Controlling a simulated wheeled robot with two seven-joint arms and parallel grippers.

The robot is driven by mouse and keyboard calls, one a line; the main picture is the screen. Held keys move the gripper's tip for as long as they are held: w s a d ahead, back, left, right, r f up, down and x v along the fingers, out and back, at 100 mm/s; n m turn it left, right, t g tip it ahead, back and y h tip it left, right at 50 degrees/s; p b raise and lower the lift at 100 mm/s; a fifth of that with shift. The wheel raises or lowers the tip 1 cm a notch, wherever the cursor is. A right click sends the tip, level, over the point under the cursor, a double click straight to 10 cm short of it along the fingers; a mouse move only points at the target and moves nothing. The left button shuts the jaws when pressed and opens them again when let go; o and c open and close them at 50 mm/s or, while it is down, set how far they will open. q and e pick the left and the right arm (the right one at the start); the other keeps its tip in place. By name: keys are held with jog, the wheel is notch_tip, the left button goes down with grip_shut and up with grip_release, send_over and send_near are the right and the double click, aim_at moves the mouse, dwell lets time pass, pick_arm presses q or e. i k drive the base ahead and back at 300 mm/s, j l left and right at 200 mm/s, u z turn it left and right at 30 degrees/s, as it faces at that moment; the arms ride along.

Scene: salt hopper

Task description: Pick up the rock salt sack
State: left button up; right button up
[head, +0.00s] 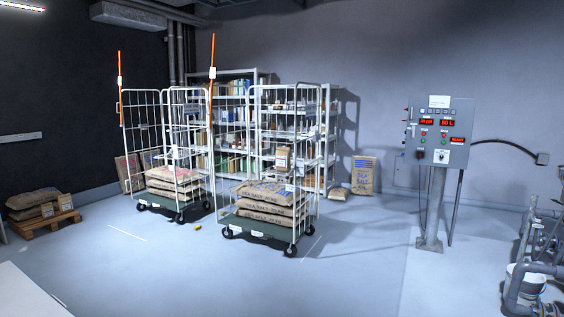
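Several brown paper sacks are in the head view, and I cannot tell which one is the rock salt sack. A stack of sacks (266,205) lies on the front roll cage; its print seems to read sea salt. Another stack (172,187) lies on the left roll cage, its top sack with reddish print. Sacks with blue print (32,203) lie on a low wooden pallet at the far left. A sack (364,175) with blue print stands upright by the back wall. Neither of my grippers is in view.
The front roll cage (262,233) and left roll cage (150,203) have wire sides and wheels. Shelving stands behind them. A control panel (441,132) on a post stands right. Pipes and a white bucket (524,282) are lower right. Floor in front is mostly clear.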

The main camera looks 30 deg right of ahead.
aim_at(283, 154)
jog(key=i+l+z, duration=0.15)
jog(key=i, duration=0.2)
jog(key=i+z, duration=0.15)
jog(key=i, duration=0.25)
jog(key=i+l+z, duration=0.1)
jog(key=i, duration=1.3)
jog(key=i+l+z, duration=0.15)
jog(key=i, duration=0.55)
jog(key=i+j, duration=0.1)
jog(key=i, duration=0.6)
jog(key=i+z, duration=0.15)
jog(key=i, duration=0.55)
jog(key=i+j, duration=0.15)
jog(key=i, duration=0.55)
jog(key=i+j+z, duration=0.15)
jog(key=i, duration=0.6)
